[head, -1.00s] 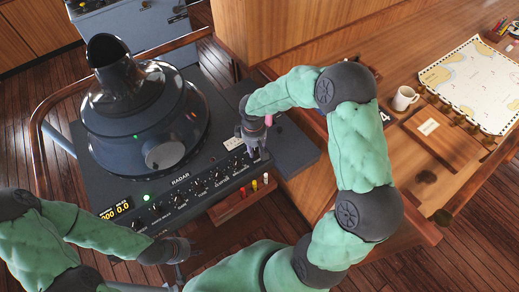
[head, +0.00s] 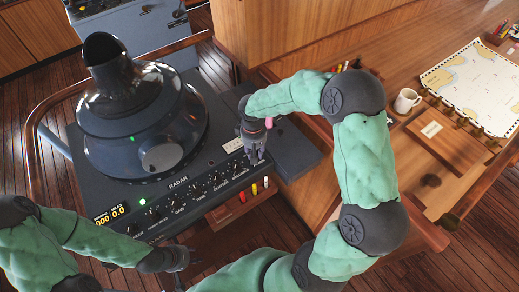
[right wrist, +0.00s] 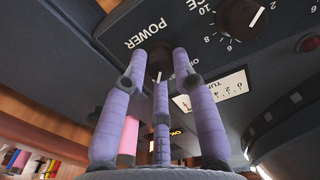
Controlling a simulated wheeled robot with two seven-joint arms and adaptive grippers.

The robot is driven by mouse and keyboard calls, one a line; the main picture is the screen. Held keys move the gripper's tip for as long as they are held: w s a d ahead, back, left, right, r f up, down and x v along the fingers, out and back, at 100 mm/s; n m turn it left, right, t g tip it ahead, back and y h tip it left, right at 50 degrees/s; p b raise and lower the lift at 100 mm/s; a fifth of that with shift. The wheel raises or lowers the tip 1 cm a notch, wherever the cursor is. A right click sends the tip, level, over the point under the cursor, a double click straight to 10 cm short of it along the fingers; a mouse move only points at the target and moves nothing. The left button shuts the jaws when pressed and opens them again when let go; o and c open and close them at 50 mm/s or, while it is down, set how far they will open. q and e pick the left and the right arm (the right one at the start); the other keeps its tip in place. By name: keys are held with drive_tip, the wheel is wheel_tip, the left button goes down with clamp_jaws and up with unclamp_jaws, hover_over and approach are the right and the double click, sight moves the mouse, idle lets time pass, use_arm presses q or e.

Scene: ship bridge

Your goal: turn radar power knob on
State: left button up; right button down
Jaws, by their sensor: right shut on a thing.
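The radar console (head: 195,160) carries a row of black knobs along its front panel, under the word RADAR. My right gripper (head: 252,157) points down at the right end of this row. In the right wrist view, its purple fingers (right wrist: 160,70) close around a dark knob (right wrist: 156,58) beside the word POWER. The fingers largely cover the knob; a short pale mark shows between them. My left gripper (head: 185,257) is near the console's front left edge, holding nothing I can see; its finger opening is unclear.
A tuning meter (right wrist: 215,90) is nearby. Red, yellow and white pens (head: 254,188) stand at the console's front edge. A mug (head: 406,100) and chart (head: 475,75) lie on the wooden desk to the right.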

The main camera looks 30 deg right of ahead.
sight(257, 153)
drive_tip(key=shift+s+d, duration=0.1)
drive_tip(key=c, duration=1.3)
unclamp_jaws()
use_arm(q)
drive_tip(key=shift+d, duration=0.15)
use_arm(e)
drive_tip(key=o, duration=0.3)
drive_tip(key=shift+d, duration=0.1)
drive_tip(key=shift+r, duration=0.3)
use_arm(q)
drive_tip(key=shift+a+f, duration=0.2)
drive_tip(key=shift+a, duration=0.65)
use_arm(e)
wheel_tip(257, 153, up, 12)
drive_tip(key=shift+f, duration=0.25)
drive_tip(key=shift+d, duration=0.1)
